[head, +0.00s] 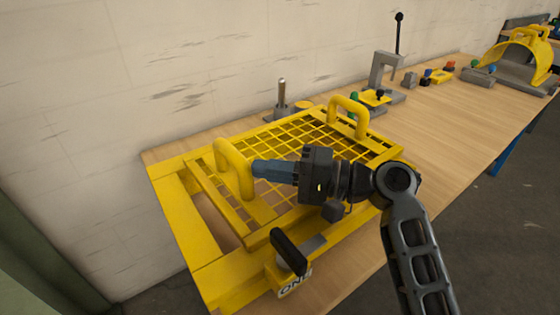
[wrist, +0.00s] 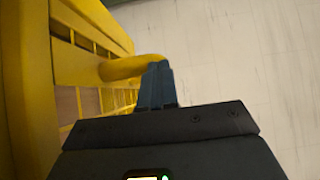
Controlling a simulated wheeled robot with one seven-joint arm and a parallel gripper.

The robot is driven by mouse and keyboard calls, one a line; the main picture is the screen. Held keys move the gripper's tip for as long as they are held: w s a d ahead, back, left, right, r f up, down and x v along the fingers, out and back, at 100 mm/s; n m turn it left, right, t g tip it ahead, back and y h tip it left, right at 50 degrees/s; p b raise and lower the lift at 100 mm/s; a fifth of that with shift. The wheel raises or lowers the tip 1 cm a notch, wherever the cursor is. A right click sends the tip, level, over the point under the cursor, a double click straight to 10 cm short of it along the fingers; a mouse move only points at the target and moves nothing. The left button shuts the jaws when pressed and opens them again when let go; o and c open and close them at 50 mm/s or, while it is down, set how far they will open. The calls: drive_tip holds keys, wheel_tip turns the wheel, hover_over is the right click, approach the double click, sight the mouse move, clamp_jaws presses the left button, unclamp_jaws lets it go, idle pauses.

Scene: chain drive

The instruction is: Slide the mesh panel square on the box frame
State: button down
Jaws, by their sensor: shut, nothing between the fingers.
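The yellow mesh panel (head: 262,213) lies on the yellow box frame (head: 184,222), with a strip of open frame showing along its left side. The panel has two arched handles, a left one (head: 222,160) and a far right one (head: 347,104). My gripper (head: 256,167) is shut and empty, its blue-grey fingertips at the left handle. In the wrist view the shut fingertips (wrist: 158,68) meet the end of a yellow handle (wrist: 125,68); whether they press on it I cannot tell. My wrist hides part of the mesh and the panel's near right side.
A black-handled switch (head: 289,252) with an "ON" label sits at the frame's near edge. A metal post (head: 282,95) stands behind the panel by the wall. A grey clamp stand (head: 385,72) and small parts are farther right.

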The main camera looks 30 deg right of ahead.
sight(251, 208)
drive_tip(key=a, duration=0.4)
drive_tip(key=shift+a, duration=0.15)
drive_tip(key=shift+p, duration=0.3)
